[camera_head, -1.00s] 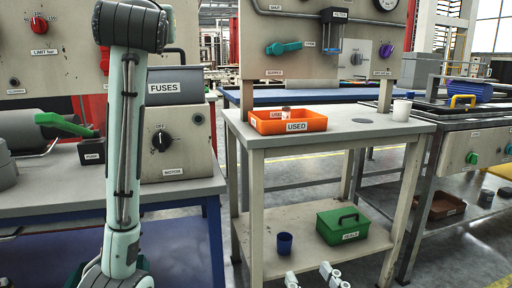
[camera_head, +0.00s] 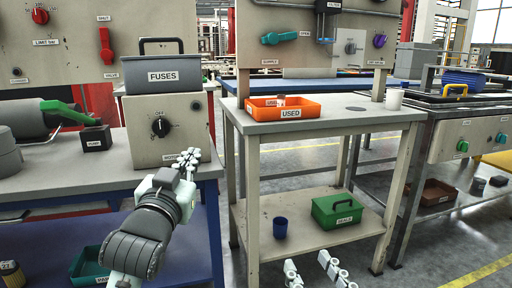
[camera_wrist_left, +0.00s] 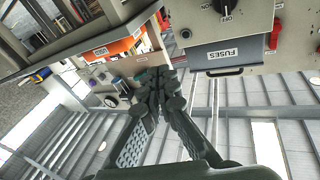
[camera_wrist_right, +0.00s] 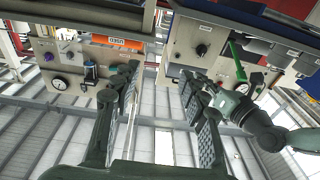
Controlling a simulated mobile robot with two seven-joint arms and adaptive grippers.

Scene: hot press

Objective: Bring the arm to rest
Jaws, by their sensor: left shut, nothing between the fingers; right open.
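My left gripper (camera_head: 182,158) is shut and empty in the head view, in front of the lower part of the grey motor box (camera_head: 143,139). Its arm comes up from the bottom left. The left wrist view shows its closed fingers (camera_wrist_left: 160,82) with nothing between them. My right gripper (camera_head: 313,272) is at the bottom of the head view, its two fingers apart, in front of the small table. The right wrist view shows these fingers (camera_wrist_right: 158,85) open and empty, with my left arm to their right.
A grey FUSES box (camera_head: 162,77) sits on the motor box. A dark open block (camera_head: 96,139) stands left.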

